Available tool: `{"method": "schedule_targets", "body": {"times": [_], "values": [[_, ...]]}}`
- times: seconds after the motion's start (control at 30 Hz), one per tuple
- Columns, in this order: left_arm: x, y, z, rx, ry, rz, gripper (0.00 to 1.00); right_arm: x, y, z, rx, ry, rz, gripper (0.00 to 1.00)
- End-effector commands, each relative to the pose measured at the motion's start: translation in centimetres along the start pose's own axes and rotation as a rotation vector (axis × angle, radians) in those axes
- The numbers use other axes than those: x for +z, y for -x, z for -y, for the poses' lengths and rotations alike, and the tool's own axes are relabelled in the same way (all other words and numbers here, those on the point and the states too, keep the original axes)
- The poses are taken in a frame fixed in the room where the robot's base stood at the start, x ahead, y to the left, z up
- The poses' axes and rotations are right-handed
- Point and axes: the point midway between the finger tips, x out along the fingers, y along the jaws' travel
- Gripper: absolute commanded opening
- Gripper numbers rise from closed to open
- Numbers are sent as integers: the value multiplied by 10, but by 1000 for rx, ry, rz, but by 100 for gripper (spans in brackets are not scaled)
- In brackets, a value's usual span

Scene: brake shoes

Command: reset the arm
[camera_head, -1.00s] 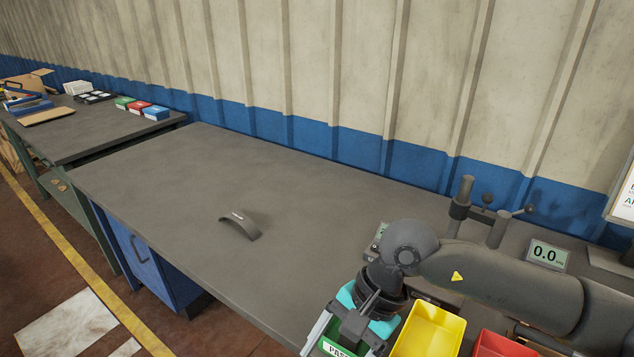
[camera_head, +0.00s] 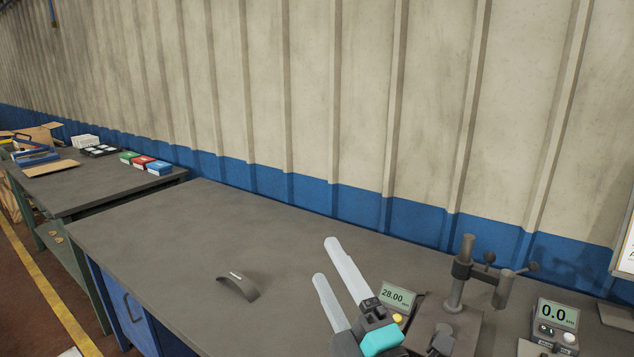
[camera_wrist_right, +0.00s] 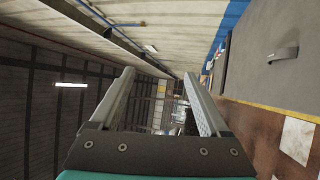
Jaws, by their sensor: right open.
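My right gripper (camera_head: 335,275) is raised over the front part of the bench at the lower middle of the head view. Its two pale fingers point up and to the left, apart, with nothing between them. In the right wrist view the fingers (camera_wrist_right: 155,95) are also apart and empty, with the room behind them. A dark curved brake shoe (camera_head: 238,286) lies on the grey bench top (camera_head: 170,230), left of the gripper and clear of it. The brake shoe also shows at the upper right of the right wrist view (camera_wrist_right: 283,53). My left gripper is out of view.
A gauge reading 28.00 (camera_head: 396,297) stands just right of the gripper. A clamp stand (camera_head: 462,275) and a 0.0 display (camera_head: 556,315) are further right. Small coloured boxes (camera_head: 145,162) sit on the far left table. The bench middle is clear around the brake shoe.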

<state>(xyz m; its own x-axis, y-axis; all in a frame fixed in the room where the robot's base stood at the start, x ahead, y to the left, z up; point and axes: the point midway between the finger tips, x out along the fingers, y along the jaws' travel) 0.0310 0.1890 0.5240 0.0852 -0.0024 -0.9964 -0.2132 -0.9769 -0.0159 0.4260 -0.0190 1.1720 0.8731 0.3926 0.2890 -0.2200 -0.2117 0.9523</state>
Motion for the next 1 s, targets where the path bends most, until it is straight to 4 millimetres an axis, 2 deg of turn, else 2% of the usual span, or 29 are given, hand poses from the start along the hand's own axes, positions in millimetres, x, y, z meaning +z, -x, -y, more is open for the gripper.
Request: {"method": "schedule_targets", "body": {"times": [0.03, 0.1, 0.17, 0.27, 0.3, 0.4, 0.5, 0.6, 0.77, 1.0], "values": [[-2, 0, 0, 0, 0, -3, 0, 22, 11, 17, -73, -120, 108, 79], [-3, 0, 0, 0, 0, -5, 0, 49, 30, 43, -171, -279, 255, 79], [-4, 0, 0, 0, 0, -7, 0, 68, 52, 67, -255, -410, 384, 79], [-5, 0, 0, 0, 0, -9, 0, 91, 98, 107, -395, -619, 601, 79], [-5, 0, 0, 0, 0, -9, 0, 96, 119, 123, -450, -697, 688, 79], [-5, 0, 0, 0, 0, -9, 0, 99, 173, 154, -577, -870, 893, 79], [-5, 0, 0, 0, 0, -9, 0, 94, 222, 175, -684, -1001, 1068, 79], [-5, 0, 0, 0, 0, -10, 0, 83, 266, 188, -776, -1103, 1223, 79], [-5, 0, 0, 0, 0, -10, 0, 61, 329, 196, -911, -1227, 1449, 79], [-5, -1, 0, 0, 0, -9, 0, 68, 338, 252, -942, -1222, 1475, 79]]}}
